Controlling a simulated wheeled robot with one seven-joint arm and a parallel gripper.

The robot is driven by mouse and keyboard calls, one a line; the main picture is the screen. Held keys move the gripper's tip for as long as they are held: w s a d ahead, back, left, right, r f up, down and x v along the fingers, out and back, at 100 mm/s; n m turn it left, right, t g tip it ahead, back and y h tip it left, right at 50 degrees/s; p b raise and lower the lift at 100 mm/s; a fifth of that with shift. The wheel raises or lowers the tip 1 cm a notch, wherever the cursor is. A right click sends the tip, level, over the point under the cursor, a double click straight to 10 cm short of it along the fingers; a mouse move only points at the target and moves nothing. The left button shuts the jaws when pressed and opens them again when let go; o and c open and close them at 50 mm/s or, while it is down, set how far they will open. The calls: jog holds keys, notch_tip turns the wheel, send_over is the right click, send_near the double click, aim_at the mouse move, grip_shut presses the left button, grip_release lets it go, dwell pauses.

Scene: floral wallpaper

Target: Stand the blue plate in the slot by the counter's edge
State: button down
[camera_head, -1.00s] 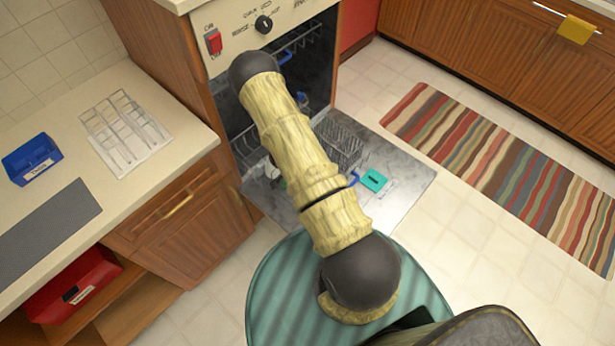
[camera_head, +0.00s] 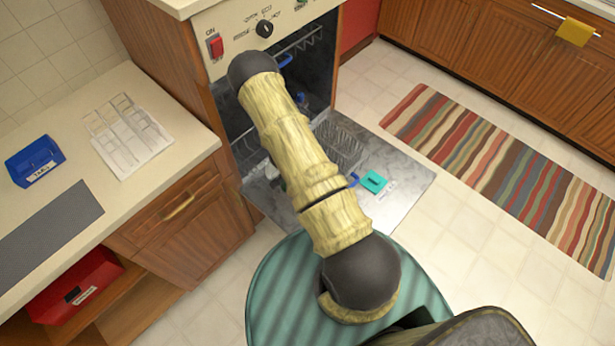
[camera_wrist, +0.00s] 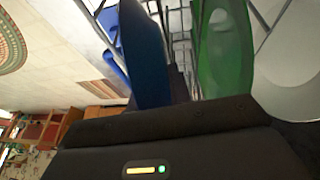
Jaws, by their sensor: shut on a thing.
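In the wrist view the blue plate (camera_wrist: 145,55) shows nearly edge-on, upright, just ahead of the dark body of my gripper (camera_wrist: 165,98). My gripper is shut on the blue plate; its fingertips are mostly hidden. A green plate (camera_wrist: 222,50) stands close to the right, with grey wire tines between the two. In the head view my arm reaches into the open dishwasher and hides my gripper and the plates. A white wire rack (camera_head: 125,135) with slots lies on the counter (camera_head: 165,105) at the left.
A pale plate (camera_wrist: 290,75) stands right of the green one. The dishwasher door (camera_head: 400,200) is down, with a teal piece (camera_head: 373,182) on it. A blue bin (camera_head: 34,160) and grey mat (camera_head: 48,222) sit on the counter. A red bin (camera_head: 75,287) sits below. A striped rug (camera_head: 500,175) lies right.

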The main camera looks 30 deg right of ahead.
jog(key=shift+r+p, duration=0.7)
jog(key=shift+r, duration=0.25)
dwell(0.5)
jog(key=shift+r+p, duration=4.1)
jog(key=shift+r, duration=0.85)
jog(key=shift+f, duration=0.1)
